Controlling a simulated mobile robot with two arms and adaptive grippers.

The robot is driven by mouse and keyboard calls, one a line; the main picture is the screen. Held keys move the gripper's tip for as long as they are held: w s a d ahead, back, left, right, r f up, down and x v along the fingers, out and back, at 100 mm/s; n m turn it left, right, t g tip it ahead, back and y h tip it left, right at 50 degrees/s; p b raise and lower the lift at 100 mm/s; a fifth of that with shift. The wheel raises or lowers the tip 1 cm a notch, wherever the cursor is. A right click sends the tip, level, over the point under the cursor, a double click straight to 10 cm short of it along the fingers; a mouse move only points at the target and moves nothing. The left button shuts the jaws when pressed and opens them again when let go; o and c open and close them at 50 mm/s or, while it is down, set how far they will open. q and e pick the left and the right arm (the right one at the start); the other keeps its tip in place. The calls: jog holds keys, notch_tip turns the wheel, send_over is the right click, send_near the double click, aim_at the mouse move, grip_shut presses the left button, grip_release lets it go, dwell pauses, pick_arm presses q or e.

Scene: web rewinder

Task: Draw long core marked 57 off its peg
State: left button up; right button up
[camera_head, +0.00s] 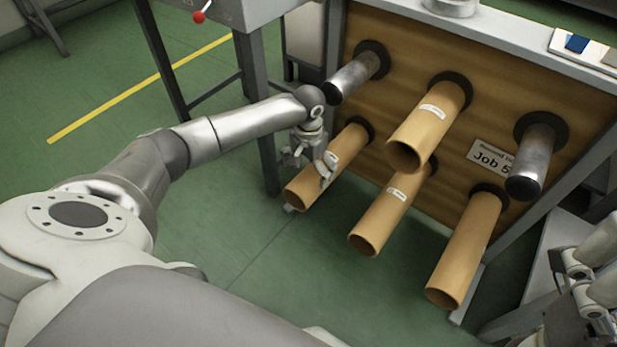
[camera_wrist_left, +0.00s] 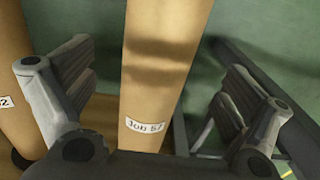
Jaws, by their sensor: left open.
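The long brown core (camera_head: 310,189) sits on the lower left peg of the wooden board and points out toward me. In the left wrist view the core (camera_wrist_left: 158,75) runs between my fingers, and its white label seems to read "Job 57". My left gripper (camera_head: 312,163) is open with a finger on each side of the core; gaps show on both sides in the left wrist view (camera_wrist_left: 155,110).
Other brown cores hang at upper middle (camera_head: 428,128), lower middle (camera_head: 385,222) and lower right (camera_head: 465,250). Bare metal pegs stand at upper left (camera_head: 352,78) and right (camera_head: 533,165). A grey frame leg (camera_head: 268,110) stands left of the board. Green floor (camera_head: 250,240) is open in front.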

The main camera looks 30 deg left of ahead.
aim_at(309, 183)
pick_arm(q)
jog(key=shift+f, duration=3.2)
